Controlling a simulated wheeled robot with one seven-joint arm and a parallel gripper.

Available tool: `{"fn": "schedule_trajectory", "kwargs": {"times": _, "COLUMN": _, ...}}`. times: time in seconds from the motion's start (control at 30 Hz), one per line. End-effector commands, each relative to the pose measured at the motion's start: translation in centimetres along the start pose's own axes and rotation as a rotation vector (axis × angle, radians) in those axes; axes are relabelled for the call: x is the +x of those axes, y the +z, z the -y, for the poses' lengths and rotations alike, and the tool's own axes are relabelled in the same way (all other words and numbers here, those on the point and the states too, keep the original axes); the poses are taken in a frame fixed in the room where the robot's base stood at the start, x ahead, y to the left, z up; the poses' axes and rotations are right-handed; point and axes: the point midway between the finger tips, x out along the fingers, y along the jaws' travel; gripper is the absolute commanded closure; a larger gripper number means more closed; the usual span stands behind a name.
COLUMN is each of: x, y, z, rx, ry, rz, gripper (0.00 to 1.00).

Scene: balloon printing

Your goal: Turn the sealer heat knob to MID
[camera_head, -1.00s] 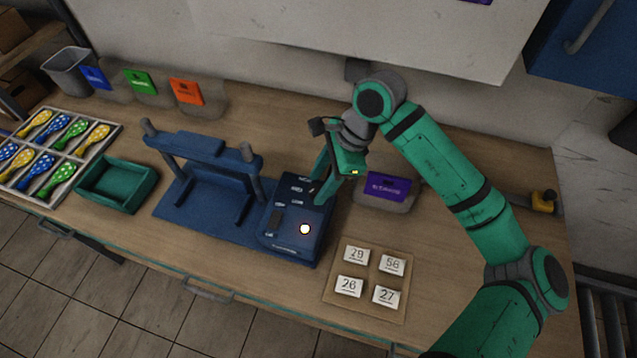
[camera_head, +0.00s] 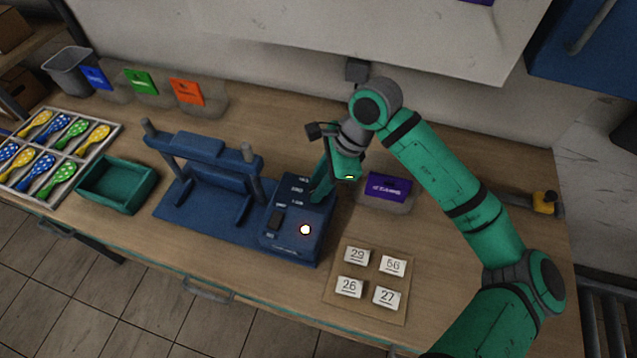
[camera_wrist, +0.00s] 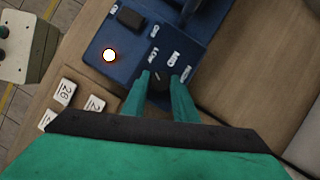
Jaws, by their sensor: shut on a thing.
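The blue sealer (camera_head: 215,205) stands on the bench, with its control box (camera_head: 290,240) at its right end. A lit round lamp (camera_head: 305,230) glows on the box. In the wrist view the dark heat knob (camera_wrist: 158,84) lies between my fingertips, with small white labels (camera_wrist: 173,59) beside it. My gripper (camera_head: 318,190) points down onto the box, and it also shows in the wrist view (camera_wrist: 160,80). It is shut on the knob. In the head view my fingers hide the knob.
A purple packet (camera_head: 388,186) lies right of the box. A board with number cards (camera_head: 348,288) lies in front of it. A green tray (camera_head: 117,185) and a divided balloon tray (camera_head: 75,150) are at the left.

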Motion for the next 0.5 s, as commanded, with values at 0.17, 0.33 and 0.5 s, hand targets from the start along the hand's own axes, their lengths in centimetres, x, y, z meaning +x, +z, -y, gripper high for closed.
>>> {"fn": "schedule_trajectory", "kwargs": {"times": 0.17, "x": -0.08, "y": -0.10, "z": -0.08, "rx": 0.082, "ry": -0.036, "rz": -0.003, "gripper": 0.96}}
{"fn": "schedule_trajectory", "kwargs": {"times": 0.33, "x": -0.07, "y": -0.07, "z": -0.21, "rx": 0.206, "ry": -0.088, "rz": -0.002, "gripper": 0.96}}
{"fn": "schedule_trajectory", "kwargs": {"times": 0.5, "x": -0.08, "y": -0.04, "z": -0.32, "rx": 0.355, "ry": -0.150, "rz": -0.003, "gripper": 0.96}}
